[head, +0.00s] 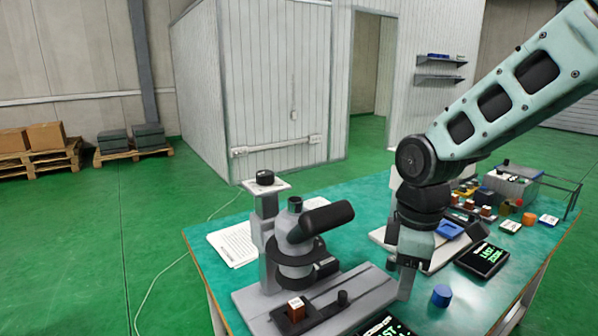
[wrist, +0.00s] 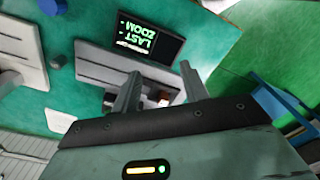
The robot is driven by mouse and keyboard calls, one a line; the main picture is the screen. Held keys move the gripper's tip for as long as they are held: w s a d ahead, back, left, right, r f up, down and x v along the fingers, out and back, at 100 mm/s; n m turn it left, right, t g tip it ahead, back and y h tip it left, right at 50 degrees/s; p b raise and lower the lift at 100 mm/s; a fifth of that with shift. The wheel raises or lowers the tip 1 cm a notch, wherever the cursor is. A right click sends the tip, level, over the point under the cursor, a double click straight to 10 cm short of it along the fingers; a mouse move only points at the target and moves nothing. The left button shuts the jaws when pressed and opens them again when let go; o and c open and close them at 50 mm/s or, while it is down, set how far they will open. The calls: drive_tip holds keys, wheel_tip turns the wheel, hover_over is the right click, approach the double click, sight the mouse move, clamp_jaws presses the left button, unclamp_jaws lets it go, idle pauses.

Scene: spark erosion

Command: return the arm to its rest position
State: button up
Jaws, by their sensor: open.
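My arm reaches in from the right in the head view, bent at the elbow above the table (head: 215,290). My gripper (head: 404,290) points down over the middle of the table, beside the grey machine. In the wrist view my gripper (wrist: 160,85) shows two grey fingers apart, with nothing held between them. Behind the fingers lie a dark display (wrist: 150,40) with green letters and a grey plate (wrist: 100,65).
A grey microscope-like machine (head: 295,245) stands left of my gripper, with a brown block (head: 296,309) on its base. A blue cylinder (head: 441,295) stands close on the right. A display (head: 482,259), small blocks and a grey box (head: 510,183) crowd the right side.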

drive_tip(key=s+a+m, duration=0.2)
drive_tip(key=s+m, duration=0.1)
drive_tip(key=s, duration=0.7)
drive_tip(key=s+a+m, duration=0.1)
drive_tip(key=s+m, duration=0.2)
drive_tip(key=s, duration=0.7)
drive_tip(key=shift+s+a, duration=0.25)
drive_tip(key=shift+a, duration=0.15)
idle(0.4)
